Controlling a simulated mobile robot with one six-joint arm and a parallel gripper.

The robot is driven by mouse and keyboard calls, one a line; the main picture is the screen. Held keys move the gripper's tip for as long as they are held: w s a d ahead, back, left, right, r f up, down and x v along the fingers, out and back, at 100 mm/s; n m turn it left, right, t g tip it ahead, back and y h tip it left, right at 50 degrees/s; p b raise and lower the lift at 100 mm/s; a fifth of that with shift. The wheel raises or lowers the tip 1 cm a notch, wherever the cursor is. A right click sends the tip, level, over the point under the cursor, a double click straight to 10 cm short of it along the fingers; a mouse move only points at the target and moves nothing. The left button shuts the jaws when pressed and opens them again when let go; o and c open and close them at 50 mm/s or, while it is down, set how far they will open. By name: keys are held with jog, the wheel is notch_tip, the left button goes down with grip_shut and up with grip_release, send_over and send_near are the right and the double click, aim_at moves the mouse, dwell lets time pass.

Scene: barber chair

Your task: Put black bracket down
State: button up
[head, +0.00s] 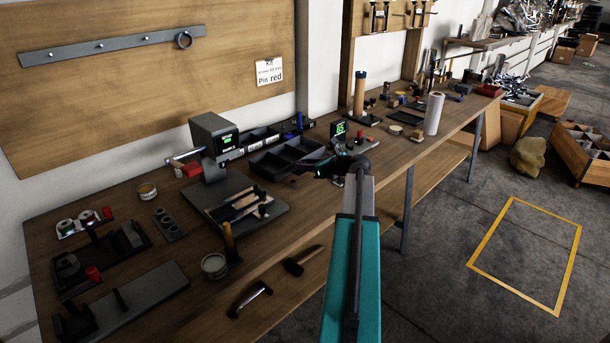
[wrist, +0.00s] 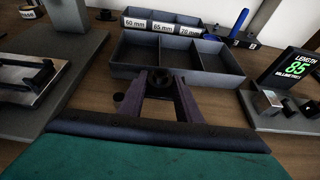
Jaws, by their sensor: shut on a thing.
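My gripper (head: 322,168) reaches over the workbench, in front of a dark divided tray (head: 283,156). In the wrist view its two fingers (wrist: 162,88) are closed on a small dark piece, the black bracket (wrist: 160,78), which shows a rounded end. Its full shape is hidden between the fingers, and in the head view it blends with the dark gripper. The piece is just in front of the tray's near wall (wrist: 210,84) in the wrist view. I cannot tell whether it touches the bench.
Behind the tray stands another bin labelled 60, 65 and 70 mm (wrist: 163,24). A length gauge reading 85 (wrist: 296,68) stands to the right. A grey machine (head: 214,140) and its base plate stand left. Bare bench (wrist: 85,85) shows left of the fingers.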

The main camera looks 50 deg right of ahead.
aim_at(307, 181)
jog(key=shift+f, duration=0.1)
jog(key=shift+f, duration=1.65)
jog(key=shift+f, duration=0.1)
jog(key=o, duration=1.2)
jog(key=shift+c, duration=0.2)
jog(key=v, duration=1.2)
jog(key=shift+s, duration=0.1)
